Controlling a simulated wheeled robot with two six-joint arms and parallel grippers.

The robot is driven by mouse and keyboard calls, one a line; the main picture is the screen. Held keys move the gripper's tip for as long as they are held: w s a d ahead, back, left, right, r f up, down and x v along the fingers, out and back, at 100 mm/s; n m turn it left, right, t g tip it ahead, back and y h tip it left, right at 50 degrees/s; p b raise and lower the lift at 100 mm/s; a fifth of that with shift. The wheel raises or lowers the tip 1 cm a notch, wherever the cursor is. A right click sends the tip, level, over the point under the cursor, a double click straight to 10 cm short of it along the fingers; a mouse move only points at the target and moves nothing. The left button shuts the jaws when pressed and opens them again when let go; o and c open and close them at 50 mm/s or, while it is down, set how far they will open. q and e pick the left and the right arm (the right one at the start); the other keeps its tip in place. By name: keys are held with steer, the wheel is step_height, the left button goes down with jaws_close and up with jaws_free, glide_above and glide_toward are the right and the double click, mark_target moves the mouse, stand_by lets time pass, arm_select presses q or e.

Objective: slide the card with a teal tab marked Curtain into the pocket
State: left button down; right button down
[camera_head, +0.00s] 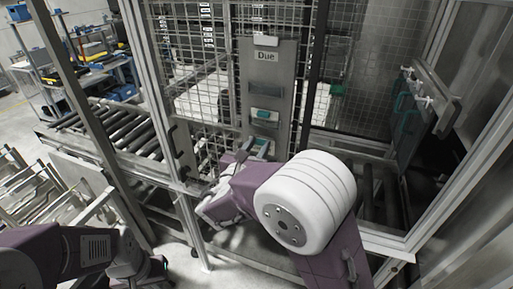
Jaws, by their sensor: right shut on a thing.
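A grey board (288,72) headed "Due" hangs on the mesh fence. My right gripper (246,157) is at the foot of the board, shut on a card with a teal part (262,148), close in front of the board's lower end. My arm hides part of this, and I cannot tell whether card and board touch. Part of my left arm shows at the lower left; its gripper (150,272) is unclear.
Wire mesh fence and metal posts (313,70) stand around the board. A roller conveyor (115,128) runs behind at left. Teal hangings (404,115) hang on a rail at right. A shelf with boxes (95,55) is far left. Grey racks (55,195) stand at left.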

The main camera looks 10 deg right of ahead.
steer(key=shift+w+d+f+b, duration=0.35)
steer(key=shift+w+d+f, duration=0.2)
steer(key=shift+w, duration=0.15)
steer(key=shift+f+b, duration=1.35)
steer(key=shift+f, duration=0.05)
steer(key=shift+f+b, duration=0.4)
steer(key=shift+b, duration=0.1)
steer(key=shift+f+b, duration=0.5)
steer(key=shift+b, duration=0.05)
steer(key=c, duration=0.9)
jaws_free()
steer(key=shift+c, duration=0.2)
